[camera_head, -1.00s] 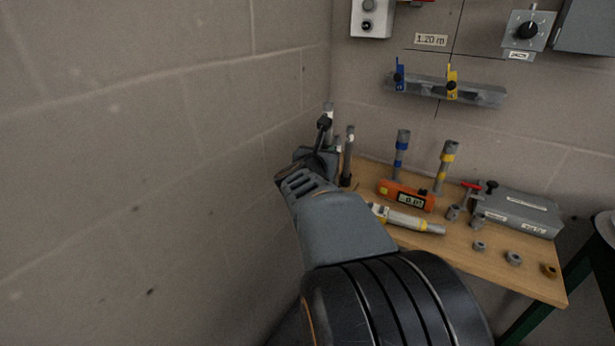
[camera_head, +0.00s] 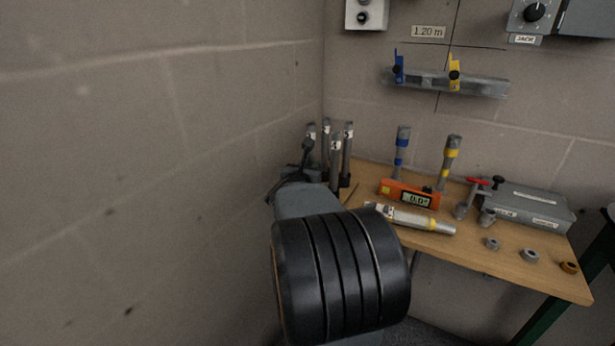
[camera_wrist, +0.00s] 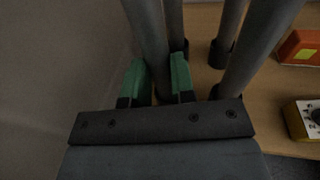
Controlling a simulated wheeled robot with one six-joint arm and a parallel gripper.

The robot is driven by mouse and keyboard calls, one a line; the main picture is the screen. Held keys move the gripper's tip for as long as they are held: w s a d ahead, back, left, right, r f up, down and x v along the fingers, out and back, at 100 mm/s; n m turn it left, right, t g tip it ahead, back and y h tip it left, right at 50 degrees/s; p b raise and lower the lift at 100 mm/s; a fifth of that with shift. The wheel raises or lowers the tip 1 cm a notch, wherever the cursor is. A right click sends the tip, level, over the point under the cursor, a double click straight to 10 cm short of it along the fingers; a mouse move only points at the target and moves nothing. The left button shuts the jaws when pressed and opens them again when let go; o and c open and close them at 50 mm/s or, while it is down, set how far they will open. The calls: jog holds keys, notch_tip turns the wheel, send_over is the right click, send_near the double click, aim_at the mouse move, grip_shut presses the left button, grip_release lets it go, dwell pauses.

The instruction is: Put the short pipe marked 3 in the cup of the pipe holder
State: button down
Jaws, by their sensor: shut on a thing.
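My gripper (camera_head: 294,172) is at the left end of the bench, beside the group of upright pipes. In the wrist view its green fingers (camera_wrist: 160,76) are shut on a grey pipe (camera_wrist: 147,35), which stands nearly upright. In the head view this looks like the leftmost pipe (camera_head: 311,134), with a white label near its top; I cannot read the mark surely. Its lower end is hidden by the fingers, so I cannot tell whether it sits in a cup. Other labelled pipes stand close by, one in front (camera_head: 336,160) and one at right (camera_head: 348,140), in black cups (camera_wrist: 218,53).
The block wall (camera_head: 150,180) is close on the left.

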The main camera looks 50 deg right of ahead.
jog(key=shift+d+f, duration=0.1)
jog(key=shift+f, duration=0.15)
jog(key=shift+f, duration=0.25)
jog(key=c, duration=1)
grip_release()
jog(key=shift+r, duration=0.1)
jog(key=shift+o, duration=0.2)
jog(key=shift+r, duration=0.3)
jog(key=p+v, duration=0.1)
jog(key=v, duration=1.1)
jog(key=shift+f+p, duration=0.15)
jog(key=shift+p, duration=0.25)
